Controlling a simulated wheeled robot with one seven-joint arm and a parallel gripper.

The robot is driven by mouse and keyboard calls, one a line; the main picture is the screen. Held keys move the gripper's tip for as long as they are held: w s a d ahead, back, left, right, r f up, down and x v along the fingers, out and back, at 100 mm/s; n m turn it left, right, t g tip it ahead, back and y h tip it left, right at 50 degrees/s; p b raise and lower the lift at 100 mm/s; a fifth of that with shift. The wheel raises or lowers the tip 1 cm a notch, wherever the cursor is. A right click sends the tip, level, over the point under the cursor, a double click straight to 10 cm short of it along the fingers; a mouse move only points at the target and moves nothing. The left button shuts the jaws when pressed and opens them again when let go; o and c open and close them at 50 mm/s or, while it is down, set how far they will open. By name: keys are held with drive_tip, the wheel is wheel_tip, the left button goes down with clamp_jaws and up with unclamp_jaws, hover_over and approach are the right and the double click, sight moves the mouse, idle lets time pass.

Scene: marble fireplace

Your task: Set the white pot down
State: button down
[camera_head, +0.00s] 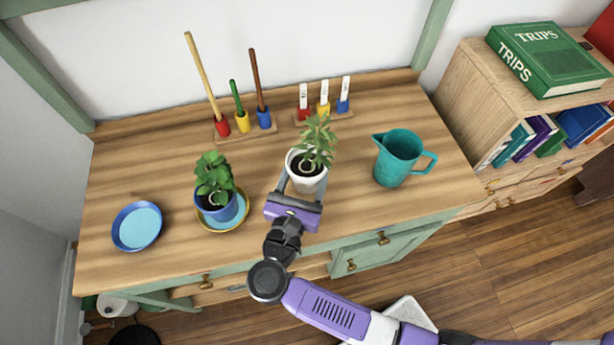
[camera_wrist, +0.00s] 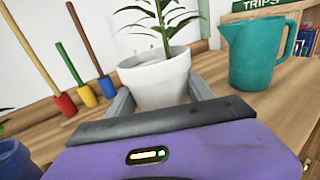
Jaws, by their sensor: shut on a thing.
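The white pot (camera_head: 306,179), holding a leafy green plant (camera_head: 318,142), is at the middle of the wooden tabletop. My gripper (camera_head: 304,180) is shut on the white pot, with one finger on each side of it. The wrist view also shows the white pot (camera_wrist: 157,80) upright between the grey fingers. I cannot tell whether the pot's base touches the tabletop (camera_head: 350,215).
A teal jug (camera_head: 398,160) stands to the right. A blue pot (camera_head: 217,206) with a plant sits on a yellow-rimmed saucer (camera_head: 236,221) to the left, beside a blue plate (camera_head: 120,232). Rod stands (camera_head: 246,134) and bottle-like pieces (camera_head: 325,108) are behind. Tabletop between pot and jug is bare.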

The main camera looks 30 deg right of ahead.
drive_tip(key=shift+f, duration=1.75)
drive_tip(key=shift+f+b, duration=0.2)
drive_tip(key=shift+b, duration=0.1)
drive_tip(key=shift+c, duration=2)
unclamp_jaws()
drive_tip(key=shift+r, duration=0.15)
drive_tip(key=b+v, duration=0.2)
drive_tip(key=v, duration=1)
